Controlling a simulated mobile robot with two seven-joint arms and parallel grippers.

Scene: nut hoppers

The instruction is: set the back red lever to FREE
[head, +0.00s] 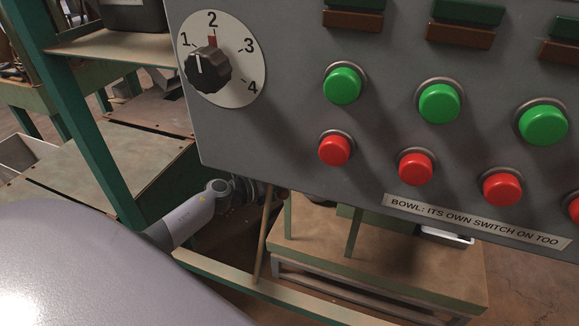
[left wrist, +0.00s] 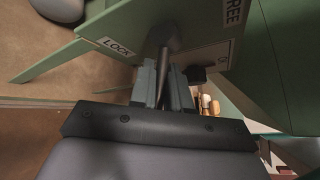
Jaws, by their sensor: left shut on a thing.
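In the left wrist view my left gripper (left wrist: 166,82) is shut on a dark lever (left wrist: 164,38), whose shaft runs up between the fingertips. No red shows on the lever here; its gripped end is hidden by the fingers. A LOCK label (left wrist: 115,47) is left of the lever and a FREE label (left wrist: 232,12) is at upper right, both on a green plate. The lever stands between the two labels. In the head view my left gripper (head: 258,188) is low behind the panel's lower edge, partly hidden. My right gripper is in neither view.
A grey control panel (head: 290,120) fills the upper right of the head view, with a numbered dial (head: 208,70), green buttons (head: 342,86) and red buttons (head: 334,150). A green post (head: 80,120) stands left. A low wooden-topped bench (head: 380,270) is below the panel.

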